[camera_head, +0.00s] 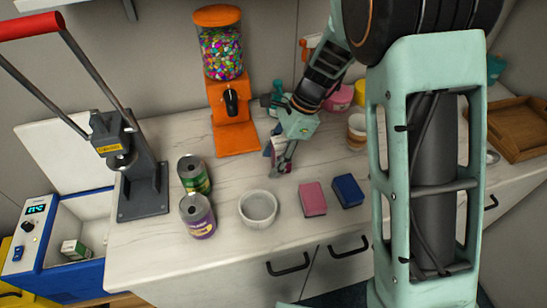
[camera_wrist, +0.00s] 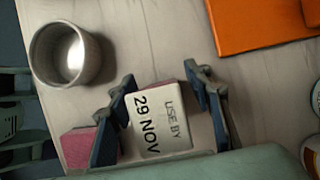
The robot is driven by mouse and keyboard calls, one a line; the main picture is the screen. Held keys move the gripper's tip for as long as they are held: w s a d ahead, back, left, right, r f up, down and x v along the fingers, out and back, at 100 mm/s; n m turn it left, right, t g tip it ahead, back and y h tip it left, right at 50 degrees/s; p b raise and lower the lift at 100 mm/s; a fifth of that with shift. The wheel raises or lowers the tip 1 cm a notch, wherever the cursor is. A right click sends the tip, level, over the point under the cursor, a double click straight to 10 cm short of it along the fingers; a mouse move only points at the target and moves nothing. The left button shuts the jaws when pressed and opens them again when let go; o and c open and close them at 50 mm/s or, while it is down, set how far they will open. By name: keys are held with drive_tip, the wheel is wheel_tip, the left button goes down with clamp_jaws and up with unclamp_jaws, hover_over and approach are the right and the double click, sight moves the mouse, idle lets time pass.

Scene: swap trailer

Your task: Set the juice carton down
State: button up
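My gripper (camera_head: 281,158) is low over the white marble-look counter (camera_head: 330,240), in front of the orange candy dispenser. I cannot tell whether the carton's base touches the counter.
Two cans (camera_head: 198,215) stand at left. The candy dispenser (camera_head: 235,138) is close behind.

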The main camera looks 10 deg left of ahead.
sight(283, 140)
drive_tip(key=shift+w+d+r, duration=0.1)
drive_tip(key=shift+w+r, duration=0.05)
drive_tip(key=shift+r, duration=0.4)
drive_tip(key=v, duration=1.1)
drive_tip(key=shift+d+r+p, duration=0.1)
drive_tip(key=shift+d+p, duration=0.05)
drive_tip(key=shift+p, duration=0.15)
